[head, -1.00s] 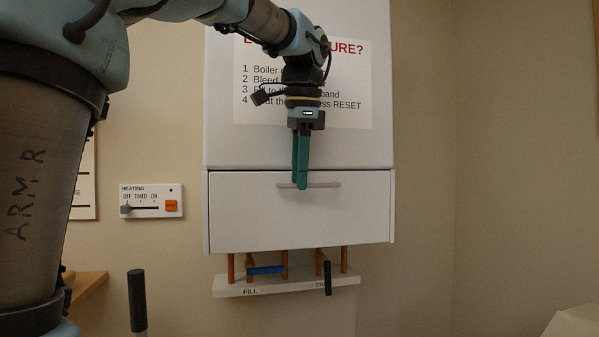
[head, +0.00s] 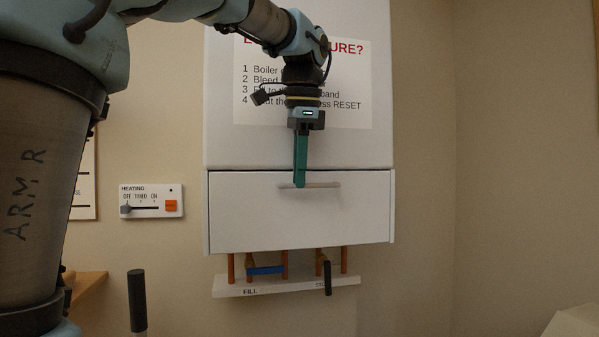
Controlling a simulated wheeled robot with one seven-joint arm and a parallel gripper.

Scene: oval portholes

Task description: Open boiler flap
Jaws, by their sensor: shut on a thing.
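The boiler flap (head: 250,222) is the white front panel at the bottom of the white boiler (head: 225,130). It looks shut, close to flush with the casing. A thin pale bar handle (head: 325,185) runs across its upper part. My gripper (head: 300,184) points down from above and its green fingers are shut on the left part of the handle. The fingers hide the part of the bar between them.
Below the boiler are copper pipes (head: 284,264), a blue lever (head: 266,270), a black lever (head: 327,278) and a white strip (head: 300,284) marked FILL. A heating control panel (head: 151,201) is on the wall to the left. The wall to the right is clear.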

